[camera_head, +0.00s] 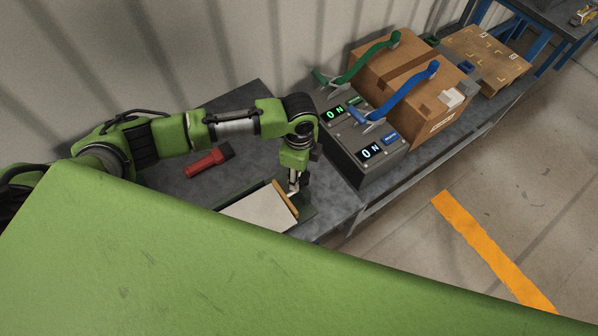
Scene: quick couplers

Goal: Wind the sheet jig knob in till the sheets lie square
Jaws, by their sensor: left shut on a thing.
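The sheet jig (308,209) lies on the grey bench, partly cut off by a green surface in the foreground. White sheets (258,210) lie in it beside a tan bar (285,199) on their right. I cannot tell whether the sheets lie square. My left gripper (293,190) points down at the right end of the jig, by the tan bar. It is shut on what appears to be the jig knob, which its fingers mostly hide. My right gripper is not in view.
A red and black tool (208,161) lies on the bench left of my left gripper. A grey box with lit displays (371,153) and green and blue hoses stands to the right. Cardboard boxes (440,108) stand beyond it. The bench's front edge is close to the jig.

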